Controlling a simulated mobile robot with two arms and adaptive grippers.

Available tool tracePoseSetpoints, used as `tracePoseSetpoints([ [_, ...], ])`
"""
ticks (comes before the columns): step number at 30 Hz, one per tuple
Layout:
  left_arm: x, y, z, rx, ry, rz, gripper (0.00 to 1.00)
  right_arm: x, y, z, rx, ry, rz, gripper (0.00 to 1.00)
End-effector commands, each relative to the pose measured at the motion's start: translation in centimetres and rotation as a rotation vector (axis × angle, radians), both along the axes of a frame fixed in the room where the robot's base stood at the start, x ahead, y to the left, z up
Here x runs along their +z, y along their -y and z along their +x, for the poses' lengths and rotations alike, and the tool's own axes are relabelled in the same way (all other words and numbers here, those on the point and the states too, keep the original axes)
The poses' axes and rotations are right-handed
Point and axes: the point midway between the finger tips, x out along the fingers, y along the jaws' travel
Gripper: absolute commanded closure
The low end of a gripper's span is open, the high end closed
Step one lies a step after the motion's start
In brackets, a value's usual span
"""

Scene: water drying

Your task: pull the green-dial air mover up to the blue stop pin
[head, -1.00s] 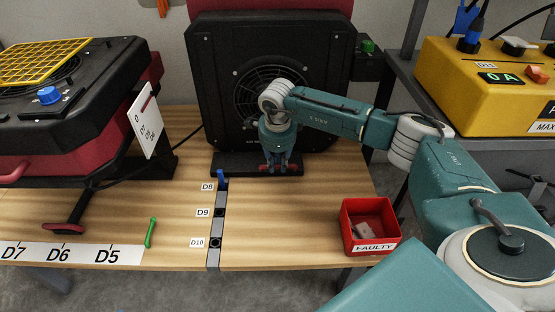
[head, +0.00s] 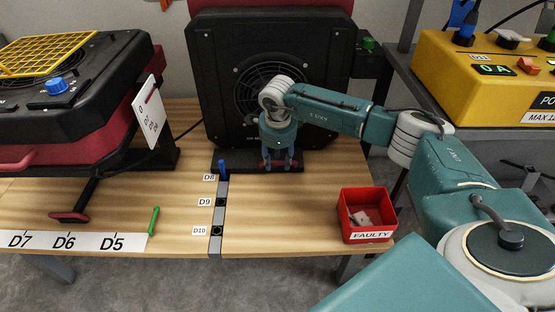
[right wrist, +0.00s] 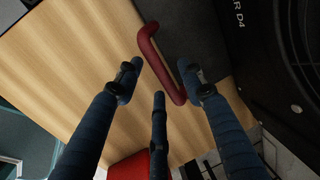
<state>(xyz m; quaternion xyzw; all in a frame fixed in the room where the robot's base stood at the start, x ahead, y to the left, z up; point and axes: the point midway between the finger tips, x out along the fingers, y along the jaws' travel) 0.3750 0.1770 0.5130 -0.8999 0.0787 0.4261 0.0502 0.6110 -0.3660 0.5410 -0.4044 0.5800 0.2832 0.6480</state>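The green-dial air mover (head: 212,70) is a large black box with a round fan grille, standing at the back of the wooden table. Its green dial (head: 368,43) is at its right side. The blue stop pin (head: 224,170) stands at D8, at the left front corner of the mover's base; I cannot tell whether they touch. My right gripper (head: 278,168) points down at the front of the base. In the right wrist view, its fingers (right wrist: 160,88) are spread around the mover's red handle (right wrist: 165,72), with gaps showing. My left gripper is out of view.
A grey strip (head: 216,220) has holes at D9 and D10. A red FAULTY bin (head: 368,215) stands at the right front. A blue-dial machine (head: 110,95) stands left, and a green pin (head: 153,220) lies near the D5 label. A yellow power box (head: 490,90) is right.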

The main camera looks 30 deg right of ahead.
Motion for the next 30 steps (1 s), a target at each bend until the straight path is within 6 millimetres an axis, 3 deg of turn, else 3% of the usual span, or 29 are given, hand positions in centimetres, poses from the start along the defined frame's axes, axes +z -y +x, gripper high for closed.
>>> tracePoseSetpoints([
  [5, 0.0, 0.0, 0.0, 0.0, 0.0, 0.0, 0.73, 1.5, -0.1, -0.2, 0.0, 0.003, 0.001, 0.61],
  [18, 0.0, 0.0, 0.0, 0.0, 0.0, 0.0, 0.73, 10.0, -1.0, -1.5, 0.001, 0.004, 0.001, 0.61],
  [24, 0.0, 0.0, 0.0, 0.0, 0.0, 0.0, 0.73, 11.6, -1.2, -1.9, 0.0, 0.0, 0.0, 0.61],
  [30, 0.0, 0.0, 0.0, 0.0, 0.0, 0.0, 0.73, 11.8, -1.2, -2.0, 0.0, 0.0, 0.0, 0.61],
])
